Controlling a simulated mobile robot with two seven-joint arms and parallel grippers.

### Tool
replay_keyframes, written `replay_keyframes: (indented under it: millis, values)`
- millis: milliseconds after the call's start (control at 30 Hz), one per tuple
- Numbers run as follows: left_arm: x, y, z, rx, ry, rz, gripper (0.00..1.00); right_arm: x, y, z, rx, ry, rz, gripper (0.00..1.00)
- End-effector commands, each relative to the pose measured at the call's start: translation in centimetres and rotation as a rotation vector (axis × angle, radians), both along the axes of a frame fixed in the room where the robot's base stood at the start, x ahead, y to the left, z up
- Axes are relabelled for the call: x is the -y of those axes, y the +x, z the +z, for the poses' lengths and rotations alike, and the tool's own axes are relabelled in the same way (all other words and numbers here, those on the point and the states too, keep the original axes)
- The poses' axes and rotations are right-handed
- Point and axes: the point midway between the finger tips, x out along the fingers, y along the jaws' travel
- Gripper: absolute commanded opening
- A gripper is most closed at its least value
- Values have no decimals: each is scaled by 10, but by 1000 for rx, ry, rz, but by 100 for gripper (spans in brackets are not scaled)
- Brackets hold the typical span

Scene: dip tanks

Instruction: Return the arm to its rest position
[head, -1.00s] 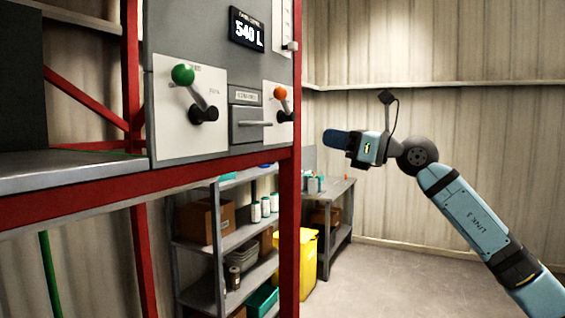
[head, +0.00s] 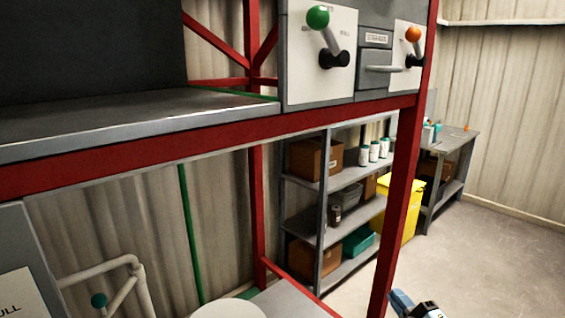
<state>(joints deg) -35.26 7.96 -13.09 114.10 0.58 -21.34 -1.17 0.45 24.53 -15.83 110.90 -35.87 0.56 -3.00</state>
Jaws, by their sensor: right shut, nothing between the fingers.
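My right gripper (head: 401,300) shows at the bottom edge of the head view, right of the red front post. Its blue fingers are together with nothing between them, and most of the arm is out of frame. It is apart from the rack and low in front of the floor. My left gripper is not in view. On the grey panel a lever with a green knob (head: 318,17) and a lever with an orange knob (head: 413,33) both point up and slightly left.
A red rack frame (head: 200,140) with a grey shelf (head: 130,115) spans the left. Behind stand a shelf unit (head: 322,205) with boxes, a yellow bin (head: 412,212) and a workbench (head: 458,143). White pipes (head: 110,267) are at lower left. The floor (head: 490,260) at right is clear.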

Motion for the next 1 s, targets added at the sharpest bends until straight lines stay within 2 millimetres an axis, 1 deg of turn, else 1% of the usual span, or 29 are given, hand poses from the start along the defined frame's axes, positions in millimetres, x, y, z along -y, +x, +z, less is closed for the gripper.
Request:
replay_keyframes:
  millis: [33, 67, 100, 167, 200, 267, 300, 400, 500, 600, 700, 1000]
  values:
    - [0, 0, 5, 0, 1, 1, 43, -4, -21, -33, -120, 99, -22, 0]
    - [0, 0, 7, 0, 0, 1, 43, -6, -33, -52, -187, 156, -38, 0]
    - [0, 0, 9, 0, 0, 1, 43, -8, -49, -76, -278, 230, -60, 0]
    - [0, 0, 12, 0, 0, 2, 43, -12, -78, -112, -415, 338, -97, 0]
    - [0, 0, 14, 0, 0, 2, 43, -16, -99, -134, -506, 408, -123, 0]
    - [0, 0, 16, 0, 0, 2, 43, -22, -130, -164, -635, 506, -161, 0]
    - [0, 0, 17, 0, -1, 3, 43, -26, -151, -181, -714, 564, -186, 0]
    - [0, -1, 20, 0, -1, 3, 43, -35, -198, -214, -879, 684, -241, 0]
    - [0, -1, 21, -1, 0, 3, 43, -43, -231, -233, -991, 767, -281, 0]
    - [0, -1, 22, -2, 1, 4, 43, -47, -250, -243, -1051, 812, -302, 0]
    - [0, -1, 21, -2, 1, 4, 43, -49, -256, -246, -1072, 827, -310, 0]
    - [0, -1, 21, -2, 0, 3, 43, -49, -256, -246, -1070, 825, -308, 0]
